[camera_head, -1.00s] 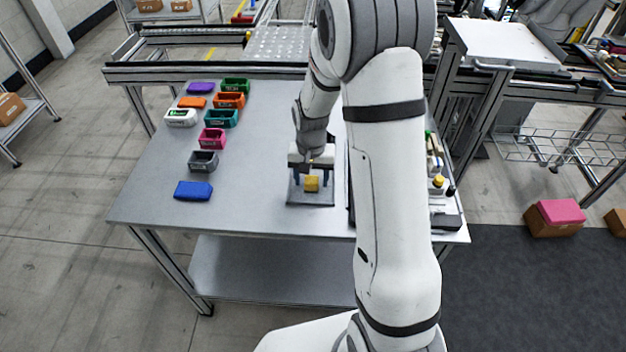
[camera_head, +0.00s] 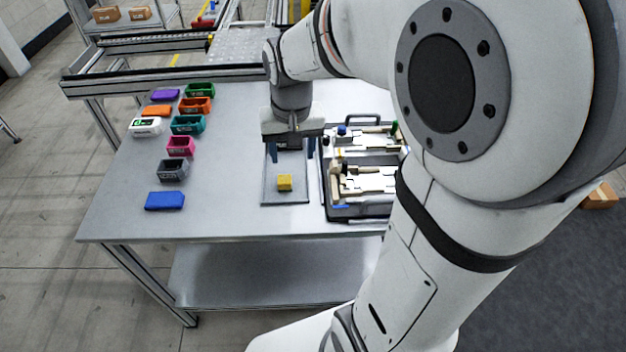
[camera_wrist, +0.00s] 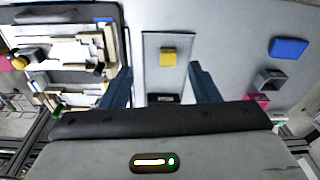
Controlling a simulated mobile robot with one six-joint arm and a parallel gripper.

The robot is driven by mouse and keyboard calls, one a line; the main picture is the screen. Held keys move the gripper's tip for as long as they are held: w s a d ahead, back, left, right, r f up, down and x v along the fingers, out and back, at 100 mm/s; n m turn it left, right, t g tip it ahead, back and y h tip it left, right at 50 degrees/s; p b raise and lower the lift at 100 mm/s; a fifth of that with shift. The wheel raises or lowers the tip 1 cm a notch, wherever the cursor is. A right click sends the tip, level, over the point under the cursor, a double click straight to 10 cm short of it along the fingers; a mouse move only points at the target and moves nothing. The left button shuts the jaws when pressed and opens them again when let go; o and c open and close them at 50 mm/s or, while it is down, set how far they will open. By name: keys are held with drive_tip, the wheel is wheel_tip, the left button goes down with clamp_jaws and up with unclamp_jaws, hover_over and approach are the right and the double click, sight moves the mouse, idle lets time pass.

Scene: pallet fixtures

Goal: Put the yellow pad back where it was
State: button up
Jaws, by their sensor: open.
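The yellow pad (camera_head: 285,183) is a small block lying on a flat grey tray (camera_head: 270,196) on the table. It also shows in the wrist view (camera_wrist: 168,57). My gripper (camera_head: 291,152) is open and empty, with its two blue fingers pointing down over the far part of the tray. The pad is nearer the table's front edge than the fingers and apart from them. In the wrist view my gripper (camera_wrist: 158,80) has its fingers to either side of the tray. A dark case (camera_head: 345,212) with pale fixtures and a handle stands just right of the tray.
Several coloured bins stand on the left, including a grey one (camera_head: 173,169) and a pink one (camera_head: 180,146). A blue block (camera_head: 165,201) lies in front of them. The table (camera_head: 225,215) is clear between these and the tray. My arm hides the table's right side.

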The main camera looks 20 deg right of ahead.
drive_tip(key=s+r+n+t, duration=0.1)
drive_tip(key=s+r+n, duration=0.1)
drive_tip(key=s, duration=1)
drive_tip(key=shift+s+d+r+t, duration=0.15)
drive_tip(key=shift+s+d+t, duration=0.05)
drive_tip(key=shift+t, duration=0.1)
